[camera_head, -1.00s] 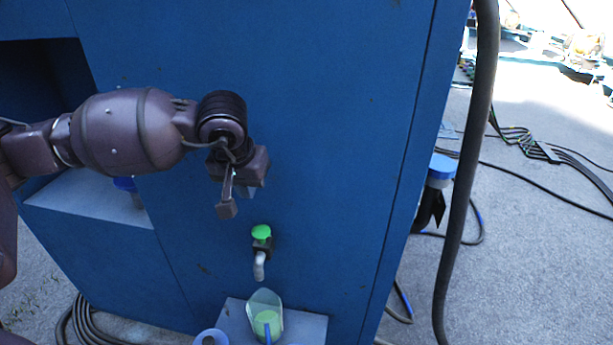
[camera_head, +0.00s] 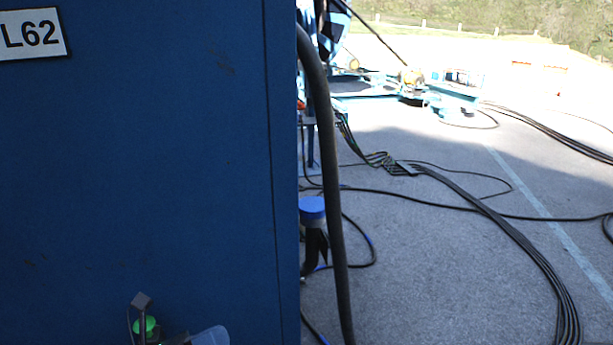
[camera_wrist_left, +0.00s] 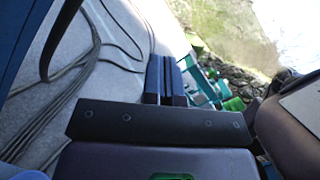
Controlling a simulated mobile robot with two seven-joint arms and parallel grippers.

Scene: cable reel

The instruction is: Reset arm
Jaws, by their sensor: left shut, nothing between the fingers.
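My left gripper (camera_head: 141,300) shows only in small part at the bottom left of the head view, in front of the blue cabinet (camera_head: 150,160). My right gripper is in neither view.
A thick dark hose (camera_head: 327,150) hangs by the cabinet's right edge. A blue-capped object (camera_head: 312,209) stands behind it. Black cables (camera_head: 500,230) cross the grey ground at right. A pale rounded object (camera_head: 210,336) is cut off at the bottom.

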